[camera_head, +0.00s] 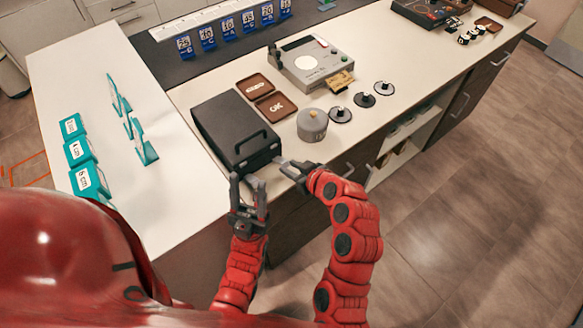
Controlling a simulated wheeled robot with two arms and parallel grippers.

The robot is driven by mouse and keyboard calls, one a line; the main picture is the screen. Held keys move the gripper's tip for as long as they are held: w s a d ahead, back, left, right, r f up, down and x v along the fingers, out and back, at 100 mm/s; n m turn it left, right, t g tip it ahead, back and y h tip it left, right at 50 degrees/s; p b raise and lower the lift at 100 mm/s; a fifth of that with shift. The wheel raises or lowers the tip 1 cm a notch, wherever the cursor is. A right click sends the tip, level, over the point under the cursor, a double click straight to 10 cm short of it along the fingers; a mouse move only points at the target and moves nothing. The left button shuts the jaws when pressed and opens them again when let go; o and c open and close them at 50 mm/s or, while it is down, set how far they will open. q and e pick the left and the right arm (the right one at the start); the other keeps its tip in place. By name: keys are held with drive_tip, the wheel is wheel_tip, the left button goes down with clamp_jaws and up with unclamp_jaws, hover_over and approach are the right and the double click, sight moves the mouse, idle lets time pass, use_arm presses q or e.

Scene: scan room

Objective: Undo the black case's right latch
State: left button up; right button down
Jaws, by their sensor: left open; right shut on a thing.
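The black case (226,118) sits closed on the white counter near its front edge, with its handle (252,143) on the side facing me. My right gripper (282,163) is at the right part of the case's front, where the right latch is. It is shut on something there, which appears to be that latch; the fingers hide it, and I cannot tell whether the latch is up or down. My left gripper (248,184) is open, fingers pointing up, just in front of the case's left front corner, with nothing seen between them.
A grey round canister (312,124) stands close to the right of the case. Black discs with knobs (340,114), brown trays (276,106) and a grey device (318,66) lie beyond. Teal card stands (74,126) are at left.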

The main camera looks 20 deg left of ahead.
drive_tip(key=c, duration=0.6)
unclamp_jaws()
drive_tip(key=shift+c, duration=0.2)
drive_tip(key=shift+s+d+r, duration=0.1)
drive_tip(key=shift+s+d, duration=0.05)
drive_tip(key=shift+d, duration=0.05)
drive_tip(key=p+v, duration=1.1)
drive_tip(key=v, duration=0.5)
drive_tip(key=shift+s+d+r, duration=0.2)
drive_tip(key=shift+d+r, duration=0.05)
drive_tip(key=shift+w, duration=0.1)
